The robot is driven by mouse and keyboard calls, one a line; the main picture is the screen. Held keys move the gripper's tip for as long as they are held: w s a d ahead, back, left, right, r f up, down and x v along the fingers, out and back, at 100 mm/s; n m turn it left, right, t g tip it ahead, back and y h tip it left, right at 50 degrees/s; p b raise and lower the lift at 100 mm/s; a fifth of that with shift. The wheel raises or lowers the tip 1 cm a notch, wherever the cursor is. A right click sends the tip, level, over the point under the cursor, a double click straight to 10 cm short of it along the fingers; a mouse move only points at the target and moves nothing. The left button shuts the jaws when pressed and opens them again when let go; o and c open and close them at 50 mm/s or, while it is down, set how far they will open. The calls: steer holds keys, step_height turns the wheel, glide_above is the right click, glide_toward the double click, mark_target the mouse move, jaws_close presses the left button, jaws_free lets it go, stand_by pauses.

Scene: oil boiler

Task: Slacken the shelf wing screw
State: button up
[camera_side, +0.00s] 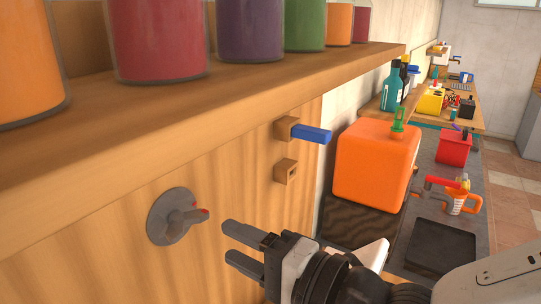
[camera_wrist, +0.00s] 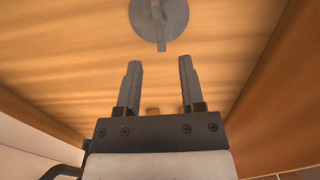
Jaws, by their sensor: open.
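The shelf wing screw (camera_side: 186,216) is a grey piece with red-tipped wings on a round grey disc, set in the wooden panel below the shelf. It also shows at the top of the wrist view (camera_wrist: 159,22), partly cut off by the edge, with its bar pointing down toward the gap between my fingers. My gripper (camera_side: 233,243) is open and empty, to the right of the wing screw in the side view and apart from it. In the wrist view, my two fingers (camera_wrist: 159,64) are spread, with bare wood between them.
The wooden shelf (camera_side: 230,85) overhangs the panel and carries several colored jars. A blue peg (camera_side: 311,133) in a wooden block and an empty wooden block (camera_side: 286,171) project from the panel. An orange box (camera_side: 372,165) stands to the right. The panel around the screw is clear.

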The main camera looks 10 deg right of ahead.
mark_target(192, 222)
steer(key=shift+x, duration=3.85)
jaws_close()
